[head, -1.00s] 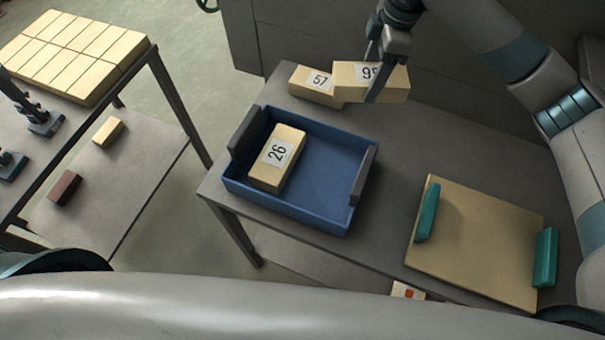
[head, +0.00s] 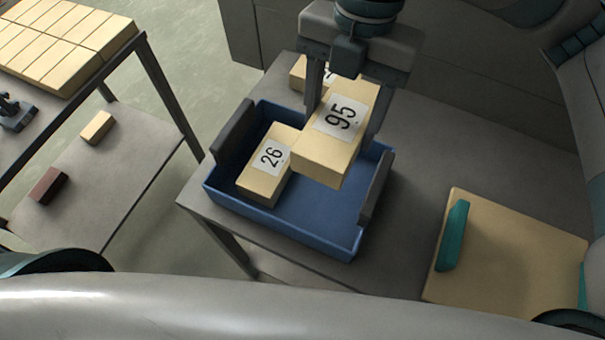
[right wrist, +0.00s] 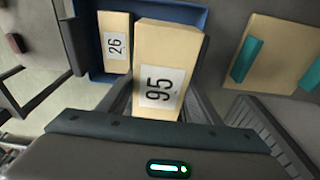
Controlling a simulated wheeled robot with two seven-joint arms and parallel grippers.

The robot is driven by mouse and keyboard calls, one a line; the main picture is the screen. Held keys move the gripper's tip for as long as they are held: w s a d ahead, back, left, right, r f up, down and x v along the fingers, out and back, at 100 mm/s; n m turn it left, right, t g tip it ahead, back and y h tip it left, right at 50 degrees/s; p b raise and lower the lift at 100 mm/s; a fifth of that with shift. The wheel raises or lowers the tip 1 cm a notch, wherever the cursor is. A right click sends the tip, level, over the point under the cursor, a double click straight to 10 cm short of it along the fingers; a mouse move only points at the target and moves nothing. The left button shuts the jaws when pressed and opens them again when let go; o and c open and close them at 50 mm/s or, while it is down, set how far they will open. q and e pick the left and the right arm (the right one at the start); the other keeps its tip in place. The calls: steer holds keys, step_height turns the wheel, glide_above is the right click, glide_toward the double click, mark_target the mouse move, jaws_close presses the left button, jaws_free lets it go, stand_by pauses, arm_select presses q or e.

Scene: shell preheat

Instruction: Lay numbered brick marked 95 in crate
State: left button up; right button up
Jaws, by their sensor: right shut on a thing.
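The brick marked 95 (head: 322,160) is pale yellow with a white label. My right gripper (head: 345,118) is shut on it, one finger on each side, and holds it above the blue crate (head: 318,222). The right wrist view also shows the brick marked 95 (right wrist: 165,60) between the fingers, with the crate (right wrist: 190,18) beyond it. The brick marked 26 (head: 262,186) lies in the left part of the crate; the right wrist view shows it too (right wrist: 115,65). The crate floor right of it is bare. My left gripper is not clearly in view.
Another brick (head: 300,75), partly hidden behind my right gripper, lies on the grey table (head: 415,150) behind the crate. A tan board (head: 515,250) with teal handles lies at right. A side table at left holds rows of bricks (head: 65,40), with two small blocks below.

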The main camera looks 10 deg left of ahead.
steer(key=shift+s+d, duration=0.15)
steer(key=shift+s, duration=0.25)
steer(key=p, duration=0.3)
glide_toward(331, 222)
steer(key=w, duration=0.2)
steer(key=w+a, duration=0.1)
steer(key=w, duration=0.1)
steer(key=shift+w+a+f, duration=0.1)
steer(key=shift+w, duration=0.25)
arm_select(q)
steer(key=shift+s+r, duration=0.15)
steer(key=shift+r, duration=1.35)
arm_select(e)
steer(key=shift+f, duration=0.6)
step_height(331, 222, down, 2)
steer(key=shift+f+p, duration=0.25)
steer(key=shift+p, duration=0.25)
steer(key=shift+f, duration=0.6)
arm_select(q)
steer(key=shift+r, duration=0.45)
